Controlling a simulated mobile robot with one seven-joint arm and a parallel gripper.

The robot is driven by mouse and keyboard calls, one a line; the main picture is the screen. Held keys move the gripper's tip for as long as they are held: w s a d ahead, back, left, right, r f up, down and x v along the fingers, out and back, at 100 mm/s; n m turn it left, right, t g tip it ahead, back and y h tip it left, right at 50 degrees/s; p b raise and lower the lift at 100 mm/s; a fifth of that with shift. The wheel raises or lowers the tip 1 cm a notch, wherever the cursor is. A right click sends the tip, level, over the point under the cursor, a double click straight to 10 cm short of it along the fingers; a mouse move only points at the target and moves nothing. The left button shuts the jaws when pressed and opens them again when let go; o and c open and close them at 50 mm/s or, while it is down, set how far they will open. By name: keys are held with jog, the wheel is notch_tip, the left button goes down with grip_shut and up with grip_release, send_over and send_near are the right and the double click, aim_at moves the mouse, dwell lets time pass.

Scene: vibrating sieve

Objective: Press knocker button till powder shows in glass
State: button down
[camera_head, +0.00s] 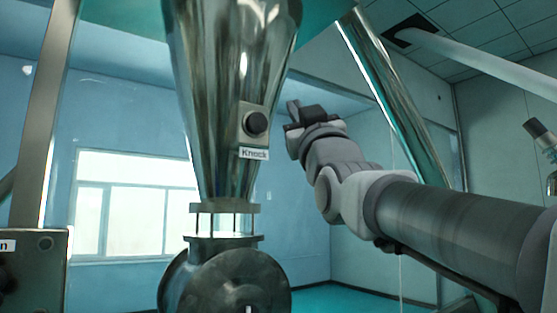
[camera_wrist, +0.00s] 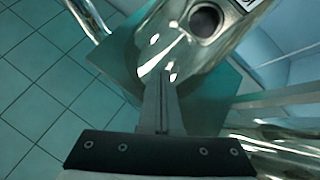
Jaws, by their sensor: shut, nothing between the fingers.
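The knocker button (camera_head: 256,123) is a round black button on a small grey box, with a "Knock" label (camera_head: 253,154) below it. The box sits on the right side of the shiny steel hopper cone (camera_head: 222,70). The button also shows at the top of the wrist view (camera_wrist: 205,20). The sight glass (camera_head: 224,222) is a short clear section under the cone between two flanges; it looks see-through, with no powder visible. My gripper (camera_head: 291,106) is shut and empty, to the right of the button and apart from it. Its closed fingers (camera_wrist: 163,78) point up toward the button in the wrist view.
A round metal housing (camera_head: 235,285) sits under the glass. A slanted steel pipe (camera_head: 390,90) passes behind my arm. A control box (camera_head: 35,272) stands at lower left by a metal post (camera_head: 45,130). A bottle-like fitting (camera_head: 543,140) is at the right edge.

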aim_at(267, 123)
jog(key=shift+r, duration=0.15)
jog(key=shift+w+a+p, duration=0.7)
jog(key=shift+w+a, duration=0.1)
jog(key=shift+w, duration=0.4)
jog(key=shift+w+a+p, duration=0.7)
jog(key=shift+w+a, duration=0.15)
jog(key=shift+w, duration=0.35)
jog(key=shift+w+a+p, duration=0.7)
jog(key=shift+w+a, duration=0.1)
jog(key=shift+w, duration=0.4)
jog(key=shift+w, duration=0.1)
jog(key=shift+w+a, duration=0.2)
jog(key=shift+w, duration=0.05)
